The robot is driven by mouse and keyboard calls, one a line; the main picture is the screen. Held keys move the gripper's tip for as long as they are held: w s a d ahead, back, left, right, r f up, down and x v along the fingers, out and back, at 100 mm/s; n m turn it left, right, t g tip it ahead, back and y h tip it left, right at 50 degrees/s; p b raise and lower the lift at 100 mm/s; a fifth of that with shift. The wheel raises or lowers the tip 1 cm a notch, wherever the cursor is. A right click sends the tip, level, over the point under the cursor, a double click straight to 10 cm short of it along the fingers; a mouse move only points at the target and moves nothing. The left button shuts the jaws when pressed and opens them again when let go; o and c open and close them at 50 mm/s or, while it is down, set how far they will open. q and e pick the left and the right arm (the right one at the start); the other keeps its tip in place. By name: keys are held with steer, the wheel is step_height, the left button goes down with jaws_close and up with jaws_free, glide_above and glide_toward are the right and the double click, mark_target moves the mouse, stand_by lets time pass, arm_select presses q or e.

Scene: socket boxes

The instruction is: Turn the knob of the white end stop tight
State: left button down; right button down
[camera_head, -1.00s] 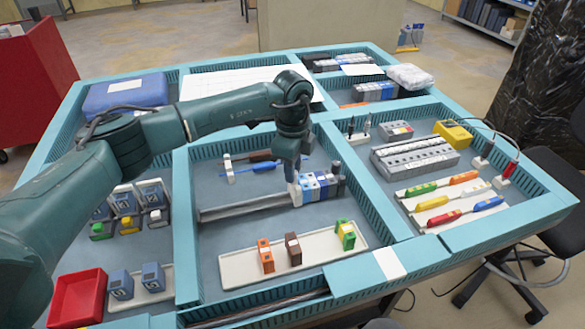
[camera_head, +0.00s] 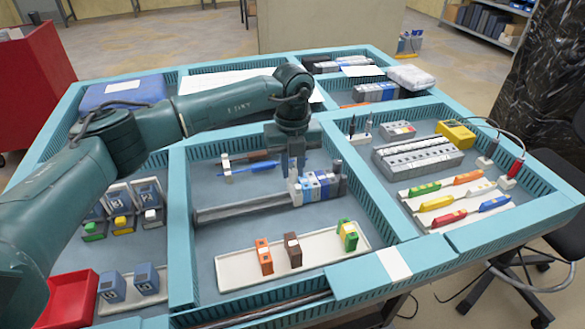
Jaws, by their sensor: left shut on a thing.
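The white end stop (camera_head: 295,192) sits on the grey rail (camera_head: 240,209), at the left end of a row of grey, blue and white blocks (camera_head: 322,187). My left gripper (camera_head: 295,174) points down right over the end stop, with its fingers shut on the knob at its top. The knob itself is hidden by the fingers. My right gripper is not in view.
A white tray (camera_head: 329,255) with orange, brown and green-yellow blocks lies in front of the rail. Screwdrivers (camera_head: 252,164) lie behind it. Teal dividers (camera_head: 180,215) bound the compartment. A red bin (camera_head: 72,296) stands at the front left.

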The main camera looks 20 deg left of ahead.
arm_select(q)
steer(key=m+b, duration=0.1)
steer(key=m, duration=0.2)
steer(key=shift+m, duration=0.4)
steer(key=m+b, duration=0.1)
steer(key=m, duration=0.2)
steer(key=shift+m, duration=0.3)
steer(key=m+b, duration=0.1)
steer(key=m, duration=0.3)
steer(key=shift+m, duration=0.3)
steer(key=m, duration=0.2)
steer(key=shift+m+b, duration=0.3)
steer(key=shift+b, duration=0.05)
steer(key=m, duration=0.2)
steer(key=shift+m, duration=0.4)
steer(key=m+b, duration=0.1)
steer(key=m, duration=0.2)
steer(key=shift+r+m, duration=0.1)
steer(key=shift+m, duration=0.8)
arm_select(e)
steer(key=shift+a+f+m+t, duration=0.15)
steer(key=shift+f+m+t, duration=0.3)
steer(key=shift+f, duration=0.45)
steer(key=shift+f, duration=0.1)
